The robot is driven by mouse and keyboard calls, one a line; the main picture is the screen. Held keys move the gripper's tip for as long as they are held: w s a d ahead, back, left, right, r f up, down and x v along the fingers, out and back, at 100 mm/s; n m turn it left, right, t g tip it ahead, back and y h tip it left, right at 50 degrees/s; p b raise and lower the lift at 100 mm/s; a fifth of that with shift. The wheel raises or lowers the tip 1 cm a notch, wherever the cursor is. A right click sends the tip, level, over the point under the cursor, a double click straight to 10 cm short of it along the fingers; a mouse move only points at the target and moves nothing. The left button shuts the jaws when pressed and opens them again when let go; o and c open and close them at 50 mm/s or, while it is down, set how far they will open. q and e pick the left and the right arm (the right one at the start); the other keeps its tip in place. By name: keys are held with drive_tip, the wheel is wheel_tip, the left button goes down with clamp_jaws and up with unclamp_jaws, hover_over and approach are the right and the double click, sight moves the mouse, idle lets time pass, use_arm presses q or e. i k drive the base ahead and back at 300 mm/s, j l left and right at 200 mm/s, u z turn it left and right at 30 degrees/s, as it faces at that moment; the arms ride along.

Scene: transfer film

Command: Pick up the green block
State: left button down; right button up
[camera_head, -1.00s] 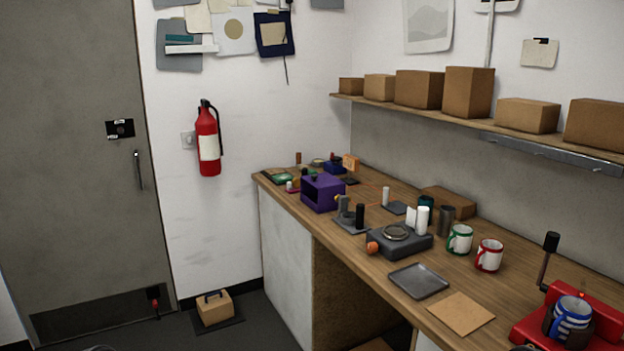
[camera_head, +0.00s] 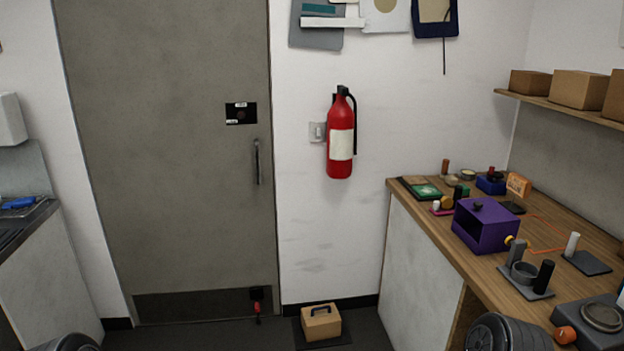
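No clear green block stands out in the head view. A flat green item (camera_head: 427,191) lies at the far left end of the wooden workbench (camera_head: 463,275). A small dark green piece (camera_head: 464,190) is just right of it, partly hidden among small items; its shape is too small to tell. Neither of my grippers is in view. Dark ribbed parts, which look like my own arms, show at the bottom edge, left and right.
A purple box (camera_head: 486,226) and a grey holder (camera_head: 527,280) stand along the bench's front. A cardboard box with a handle (camera_head: 321,322) sits on the floor. A red extinguisher (camera_head: 340,140) hangs beside the closed door (camera_head: 170,150). A counter (camera_head: 50,275) is at left.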

sight(466, 190)
drive_tip(key=i, duration=0.6)
drive_tip(key=i+j+z, duration=0.1)
drive_tip(key=i, duration=0.45)
drive_tip(key=i+j, duration=0.1)
drive_tip(key=i, duration=0.5)
drive_tip(key=i+j+z, duration=0.1)
drive_tip(key=i, duration=0.5)
drive_tip(key=i+j+z, duration=0.15)
drive_tip(key=i+z, duration=0.15)
drive_tip(key=i, duration=0.15)
drive_tip(key=i+j+z, duration=0.25)
drive_tip(key=i, duration=0.2)
